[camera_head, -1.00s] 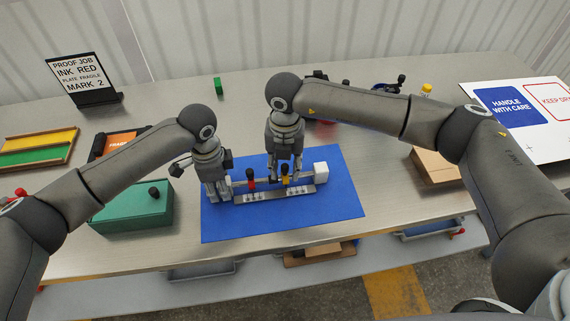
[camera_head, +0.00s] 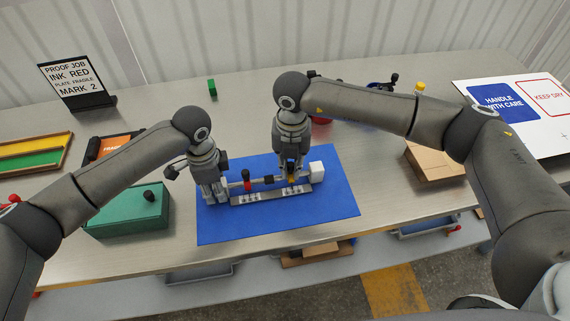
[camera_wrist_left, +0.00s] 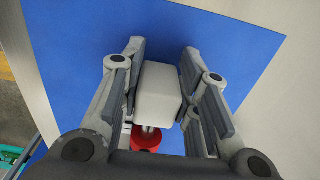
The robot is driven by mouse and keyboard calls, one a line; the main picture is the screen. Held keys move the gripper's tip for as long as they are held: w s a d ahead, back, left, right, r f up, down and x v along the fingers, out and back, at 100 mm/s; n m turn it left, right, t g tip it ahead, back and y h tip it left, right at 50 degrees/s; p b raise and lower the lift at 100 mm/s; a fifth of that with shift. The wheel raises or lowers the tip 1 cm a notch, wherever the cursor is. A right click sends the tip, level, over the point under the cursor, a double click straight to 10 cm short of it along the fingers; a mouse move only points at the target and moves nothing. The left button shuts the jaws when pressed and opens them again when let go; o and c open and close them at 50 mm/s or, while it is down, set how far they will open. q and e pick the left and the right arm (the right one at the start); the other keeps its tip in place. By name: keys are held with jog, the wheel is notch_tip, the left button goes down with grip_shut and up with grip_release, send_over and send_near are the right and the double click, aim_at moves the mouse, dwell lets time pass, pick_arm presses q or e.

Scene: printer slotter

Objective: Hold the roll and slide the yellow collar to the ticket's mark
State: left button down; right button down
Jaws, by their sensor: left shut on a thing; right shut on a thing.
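The roll lies across a stand on the blue mat (camera_head: 330,215), with a white block (camera_head: 317,171) at its right end. My left gripper (camera_head: 216,196) is shut on the white block (camera_wrist_left: 160,92) at its left end. A red collar (camera_head: 246,183) sits left of centre; it also shows in the left wrist view (camera_wrist_left: 147,137). My right gripper (camera_head: 291,176) is shut on the yellow collar (camera_head: 292,180), which it partly hides, near the roll's right end. The marked strip (camera_head: 262,196) runs below; its marks are too small to read.
A green box (camera_head: 128,213) with a black knob stands left of the mat. A yellow and green tray (camera_head: 35,152) lies at the far left. A cardboard box (camera_head: 432,163) and a printed sheet (camera_head: 520,118) lie right. The mat's front part is clear.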

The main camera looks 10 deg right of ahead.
aim_at(290, 163)
pick_arm(q)
jog(key=shift+a, duration=0.1)
pick_arm(e)
jog(key=c, duration=1.4)
grip_release()
jog(key=shift+a, duration=0.1)
jog(key=shift+o, duration=0.2)
notch_tip(290, 163, up, 12)
pick_arm(q)
jog(key=c, duration=1)
grip_release()
